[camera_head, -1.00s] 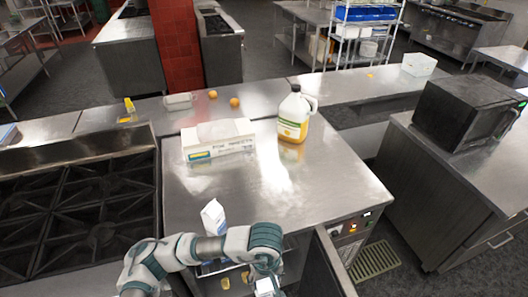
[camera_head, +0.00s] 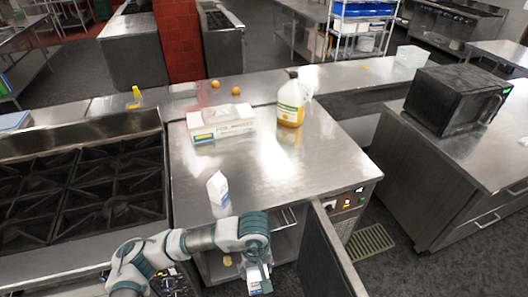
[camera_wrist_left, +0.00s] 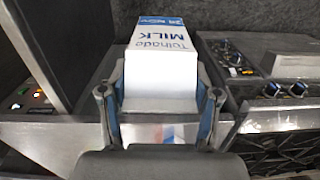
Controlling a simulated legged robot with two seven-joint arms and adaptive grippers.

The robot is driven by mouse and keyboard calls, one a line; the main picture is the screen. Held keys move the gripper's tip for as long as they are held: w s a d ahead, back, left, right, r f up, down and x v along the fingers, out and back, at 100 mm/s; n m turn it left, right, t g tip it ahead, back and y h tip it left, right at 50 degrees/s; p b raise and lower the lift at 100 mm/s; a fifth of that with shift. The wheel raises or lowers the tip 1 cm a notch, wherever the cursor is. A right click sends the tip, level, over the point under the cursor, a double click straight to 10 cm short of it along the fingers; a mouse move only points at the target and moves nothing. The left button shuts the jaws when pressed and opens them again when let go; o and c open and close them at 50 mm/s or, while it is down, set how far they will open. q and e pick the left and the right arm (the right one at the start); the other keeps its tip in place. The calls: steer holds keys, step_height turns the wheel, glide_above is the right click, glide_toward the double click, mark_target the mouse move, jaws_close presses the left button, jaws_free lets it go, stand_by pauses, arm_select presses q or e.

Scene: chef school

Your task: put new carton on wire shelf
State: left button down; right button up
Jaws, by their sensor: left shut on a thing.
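My left gripper (camera_head: 258,277) is shut on a milk carton (camera_head: 254,286), low in front of the counter, by the open compartment under it. In the left wrist view, the held carton (camera_wrist_left: 163,60) is white and blue, reads "Tolhade MILK" and "28 NOV", and lies between the two fingers (camera_wrist_left: 160,108). A second white and blue carton (camera_head: 217,188) stands upright on the counter near its front edge. Part of a wire shelf (camera_head: 285,217) shows inside the compartment; my forearm hides some of the opening. My right gripper is out of view.
The compartment's open door (camera_head: 338,255) stands just right of my gripper. The steel counter (camera_head: 300,185) holds a white box (camera_head: 222,124) and a jug (camera_head: 290,103) of yellow liquid. A stove (camera_head: 80,190) is at left, a microwave (camera_head: 459,100) at right.

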arm_select(q)
steer(key=w+a+f+m, duration=0.1)
steer(key=w+a+f, duration=0.1)
steer(key=w+a, duration=0.3)
steer(key=w+a+f+m, duration=0.2)
steer(key=w+a, duration=0.3)
steer(key=a, duration=0.8)
steer(key=shift+w, duration=0.25)
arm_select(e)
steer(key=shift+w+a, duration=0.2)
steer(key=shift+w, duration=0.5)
